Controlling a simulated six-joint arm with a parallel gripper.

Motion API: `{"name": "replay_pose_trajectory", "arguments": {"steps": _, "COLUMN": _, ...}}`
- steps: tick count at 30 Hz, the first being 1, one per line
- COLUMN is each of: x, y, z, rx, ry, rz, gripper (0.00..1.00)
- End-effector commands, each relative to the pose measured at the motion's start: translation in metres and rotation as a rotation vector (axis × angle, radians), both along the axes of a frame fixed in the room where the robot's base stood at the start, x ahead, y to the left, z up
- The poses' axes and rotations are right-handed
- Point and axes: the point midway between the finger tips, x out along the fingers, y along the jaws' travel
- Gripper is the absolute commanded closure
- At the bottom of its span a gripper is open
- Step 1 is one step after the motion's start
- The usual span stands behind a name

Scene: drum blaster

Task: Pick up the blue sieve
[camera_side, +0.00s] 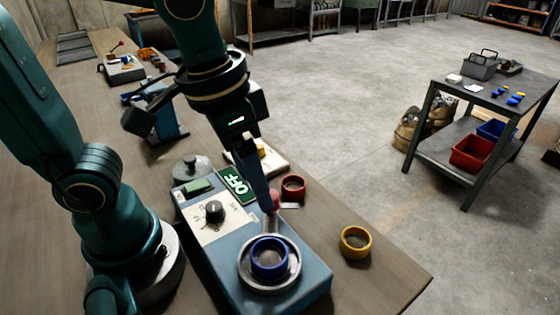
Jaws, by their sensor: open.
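The blue sieve (269,259) is a short blue ring. It sits in the round metal seat (243,278) on top of the blue-grey machine (312,290). My gripper (270,208) is open and points down, a little behind the sieve and apart from it. Its fingertips are near a small red part on the machine, and I cannot tell if they touch it. The finger nearest the camera hides part of the space between the fingers.
A grey lidded part (192,167) stands behind. Bare tabletop (380,280) shows at front right.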

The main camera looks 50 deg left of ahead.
Motion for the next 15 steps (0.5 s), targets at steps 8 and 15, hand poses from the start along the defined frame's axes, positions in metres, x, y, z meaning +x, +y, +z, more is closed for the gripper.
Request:
{"name": "replay_pose_trajectory", "arguments": {"steps": 8, "x": -0.008, "y": -0.044, "z": -0.030, "rx": 0.068, "ry": 0.171, "rz": -0.193, "gripper": 0.29}}
{"name": "replay_pose_trajectory", "arguments": {"steps": 15, "x": -0.015, "y": -0.050, "z": -0.046, "rx": 0.087, "ry": 0.202, "rz": -0.236, "gripper": 0.29}}
